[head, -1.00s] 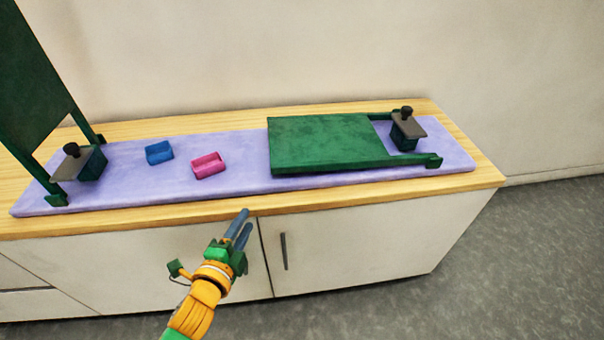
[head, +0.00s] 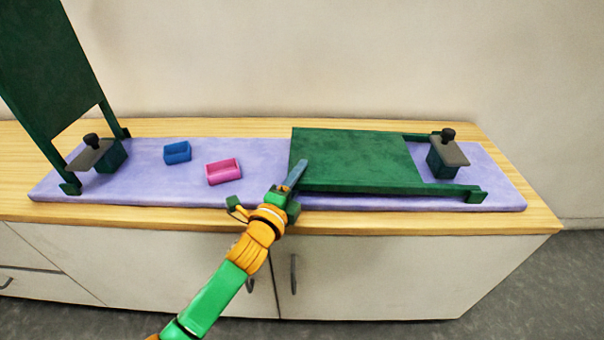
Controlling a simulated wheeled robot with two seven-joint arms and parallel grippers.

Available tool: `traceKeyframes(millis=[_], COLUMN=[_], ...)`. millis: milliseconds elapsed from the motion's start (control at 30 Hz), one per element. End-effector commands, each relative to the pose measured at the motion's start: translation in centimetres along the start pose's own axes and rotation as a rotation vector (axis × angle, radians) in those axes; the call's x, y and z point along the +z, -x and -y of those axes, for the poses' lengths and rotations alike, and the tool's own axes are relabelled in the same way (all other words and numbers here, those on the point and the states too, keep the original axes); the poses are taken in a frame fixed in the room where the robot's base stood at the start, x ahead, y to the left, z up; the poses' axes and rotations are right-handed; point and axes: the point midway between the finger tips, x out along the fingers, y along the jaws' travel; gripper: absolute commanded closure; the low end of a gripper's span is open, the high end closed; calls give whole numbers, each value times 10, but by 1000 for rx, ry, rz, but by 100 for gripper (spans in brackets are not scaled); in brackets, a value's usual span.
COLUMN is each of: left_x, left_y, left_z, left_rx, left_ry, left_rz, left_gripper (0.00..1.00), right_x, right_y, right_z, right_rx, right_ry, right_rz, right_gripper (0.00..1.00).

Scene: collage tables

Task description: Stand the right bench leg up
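The right bench leg (head: 352,158) is a dark green panel with two side rails, lying flat on the purple mat (head: 262,152). Its feet point right, around a dark green block with a grey plate and black knob (head: 446,155). The left bench leg (head: 50,70) stands upright at the far left by a similar clamp block (head: 103,155). My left gripper (head: 295,175) is at the near left corner of the lying panel, its fingers over or beside that edge. The fingers overlap in view, so their gap and any contact are unclear. My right gripper is out of view.
A blue open box (head: 177,152) and a pink open box (head: 223,171) sit on the mat left of the lying panel. The wooden cabinet top (head: 220,218) borders the mat, with the wall behind. The mat between the boxes and panel is clear.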

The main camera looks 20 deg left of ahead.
Motion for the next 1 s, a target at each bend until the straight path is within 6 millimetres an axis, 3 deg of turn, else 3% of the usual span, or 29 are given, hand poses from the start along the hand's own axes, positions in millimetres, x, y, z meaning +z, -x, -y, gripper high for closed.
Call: traceKeyframes(millis=[167,433,567,600,1000], left_x=[0,0,0,0,0], left_y=[-13,-14,-14,-14,-14], left_z=[0,0,0,0,0], left_rx=[-1,0,0,0,1], left_ry=[-1,-1,0,0,0], left_rz=[0,0,0,0,0], left_gripper=[61,61,96,100,100], right_x=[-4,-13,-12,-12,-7], right_y=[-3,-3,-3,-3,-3], right_z=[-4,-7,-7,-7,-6], right_rx=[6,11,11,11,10], right_ry=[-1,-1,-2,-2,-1], right_rz=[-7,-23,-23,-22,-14], right_gripper=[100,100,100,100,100])
